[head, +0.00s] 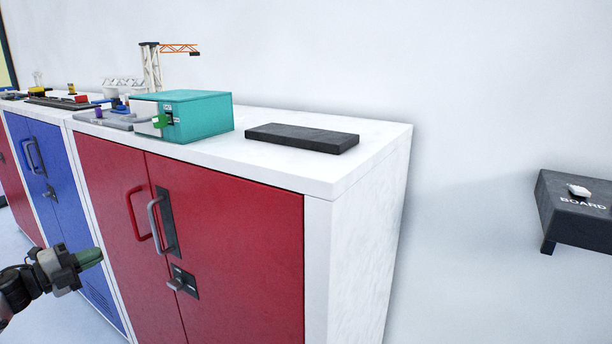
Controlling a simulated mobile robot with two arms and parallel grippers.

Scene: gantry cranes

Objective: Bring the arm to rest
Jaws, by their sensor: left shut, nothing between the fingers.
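My left gripper (90,258) comes in from the lower left, with greenish fingers pointing right. It is shut with nothing between the fingers. It is in front of the cabinets, below the counter top, in front of the blue door. It appears apart from the door and the handles. My right gripper is not in view.
A white counter (375,132) stands over red doors (245,225) and blue doors (62,165) with protruding handles. On it are a teal box (205,115), a dark slab (302,138) and a model crane (151,68). A dark shelf marked BOARD (575,225) juts from the right wall.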

